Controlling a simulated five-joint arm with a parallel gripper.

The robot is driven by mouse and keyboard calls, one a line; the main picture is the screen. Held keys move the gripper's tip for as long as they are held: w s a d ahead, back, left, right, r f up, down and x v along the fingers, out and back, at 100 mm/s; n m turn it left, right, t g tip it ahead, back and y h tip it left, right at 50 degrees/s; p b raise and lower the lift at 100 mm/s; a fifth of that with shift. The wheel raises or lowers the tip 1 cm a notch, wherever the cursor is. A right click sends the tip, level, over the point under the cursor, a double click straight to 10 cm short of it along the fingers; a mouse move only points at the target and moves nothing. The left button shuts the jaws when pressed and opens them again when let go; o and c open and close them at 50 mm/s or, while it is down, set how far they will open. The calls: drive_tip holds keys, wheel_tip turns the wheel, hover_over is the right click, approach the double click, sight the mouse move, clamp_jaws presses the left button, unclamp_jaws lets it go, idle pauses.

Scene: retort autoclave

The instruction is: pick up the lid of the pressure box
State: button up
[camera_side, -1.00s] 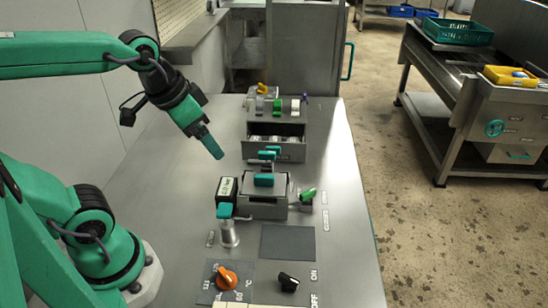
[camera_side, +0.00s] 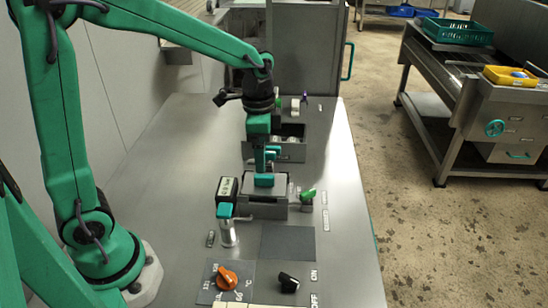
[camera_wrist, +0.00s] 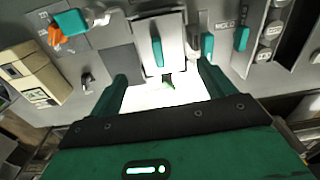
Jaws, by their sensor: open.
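The pressure box (camera_side: 264,210) is a small grey metal box in the middle of the bench in the side view. Its flat grey lid (camera_side: 282,187) lies on top and carries a teal bar handle (camera_side: 264,180). My gripper (camera_side: 262,166) points down just above and behind the handle. In the wrist view the lid (camera_wrist: 173,28) and handle (camera_wrist: 157,52) lie ahead of the gap between the fingers. My gripper (camera_wrist: 162,80) is open and empty there, with one teal finger on each side. The handle looks apart from both fingers; the exact height gap is hard to tell.
A grey rack (camera_side: 293,152) with teal handles stands behind the box. A teal-topped cylinder (camera_side: 228,232) and a dark label block (camera_side: 226,188) stand to the left, a green lever (camera_side: 308,195) to the right. A dark mat (camera_side: 288,243), orange knob (camera_side: 227,279) and black knob (camera_side: 288,284) lie in front.

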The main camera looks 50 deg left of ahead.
sight(264, 176)
drive_tip(key=shift+w+d+f+m, duration=0.1)
drive_tip(key=shift+w+f+m, duration=0.2)
drive_tip(key=shift+w+f, duration=0.25)
drive_tip(key=shift+s+f, duration=0.1)
drive_tip(key=shift+f, duration=0.05)
drive_tip(key=shift+f, duration=1.25)
drive_tip(key=shift+f, duration=0.1)
drive_tip(key=shift+s+f, duration=0.15)
drive_tip(key=shift+f, duration=2.3)
drive_tip(key=shift+c, duration=0.4)
drive_tip(key=c, duration=0.7)
drive_tip(key=shift+c, duration=0.6)
drive_tip(key=shift+r, duration=0.1)
